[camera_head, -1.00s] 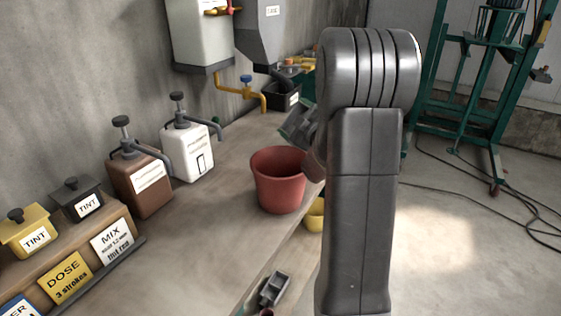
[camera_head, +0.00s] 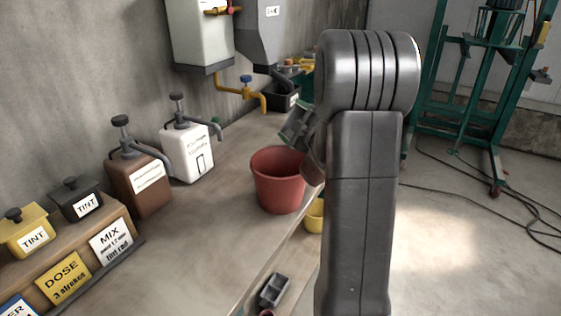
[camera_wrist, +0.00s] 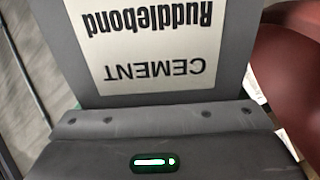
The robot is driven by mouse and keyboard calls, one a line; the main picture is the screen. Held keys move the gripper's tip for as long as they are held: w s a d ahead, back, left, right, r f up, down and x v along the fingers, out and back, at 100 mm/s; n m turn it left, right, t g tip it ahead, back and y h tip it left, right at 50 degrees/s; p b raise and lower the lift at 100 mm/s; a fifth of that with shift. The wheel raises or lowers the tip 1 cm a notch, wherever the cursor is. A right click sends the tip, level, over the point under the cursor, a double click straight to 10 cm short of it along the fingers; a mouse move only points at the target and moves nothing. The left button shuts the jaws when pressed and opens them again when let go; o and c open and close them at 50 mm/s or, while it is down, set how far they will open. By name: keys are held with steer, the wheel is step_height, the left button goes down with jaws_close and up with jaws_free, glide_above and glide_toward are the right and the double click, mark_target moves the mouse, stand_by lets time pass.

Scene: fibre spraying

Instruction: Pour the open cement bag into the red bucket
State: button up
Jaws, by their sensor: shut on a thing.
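The grey cement bag (camera_wrist: 150,50) fills the upper middle of the wrist view. Its white label reads CEMENT Ruddlebond upside down. My gripper (camera_wrist: 155,118) is shut on the bag, its grey body with a green light across the bottom of the view. The red bucket (camera_head: 279,181) stands upright on the bench in the head view, left of my arm. It also shows at the right of the wrist view (camera_wrist: 285,85), beside the bag. In the head view my arm hides most of the gripper and bag. The bag's open mouth is not visible.
A white pump jug (camera_head: 187,152) and a brown pump jug (camera_head: 141,186) stand left of the bucket. A yellow container (camera_head: 314,216) is partly hidden behind my arm. A black bin (camera_head: 283,96) sits beyond the bucket. The bench in front of the bucket is clear.

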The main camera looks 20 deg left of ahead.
mark_target(286, 136)
steer(key=shift+s+f+n, duration=0.2)
steer(key=shift+n, duration=0.3)
steer(key=shift+s+a+r+n, duration=0.1)
steer(key=shift+a+r+n, duration=0.2)
steer(key=shift+n, duration=0.6)
stand_by(0.5)
steer(key=shift+s+d+f+b, duration=0.15)
steer(key=shift+s+b, duration=0.1)
steer(key=shift+b, duration=0.05)
steer(key=shift+s+d+n+b, duration=0.9)
steer(key=shift+s+d+b, duration=0.7)
steer(key=shift+s+b, duration=0.75)
steer(key=shift+n, duration=0.8)
steer(key=shift+s+a+f+b+x, duration=0.1)
steer(key=shift+s+f+b+x, duration=0.05)
steer(key=shift+b+x, duration=0.8)
steer(key=shift+s+a+f+b+x, duration=0.1)
steer(key=shift+b+x, duration=0.6)
steer(key=shift+x, duration=0.3)
steer(key=shift+s+a+f+b+x, duration=0.1)
steer(key=shift+s+f+b+x, duration=0.05)
steer(key=shift+b+x, duration=0.8)
steer(key=shift+n, duration=0.9)
steer(key=b+v, duration=0.1)
steer(key=v, duration=0.2)
steer(key=b+v, duration=0.2)
steer(key=v, duration=0.1)
steer(key=shift+s+a+r, duration=0.1)
steer(key=shift+s+a, duration=0.15)
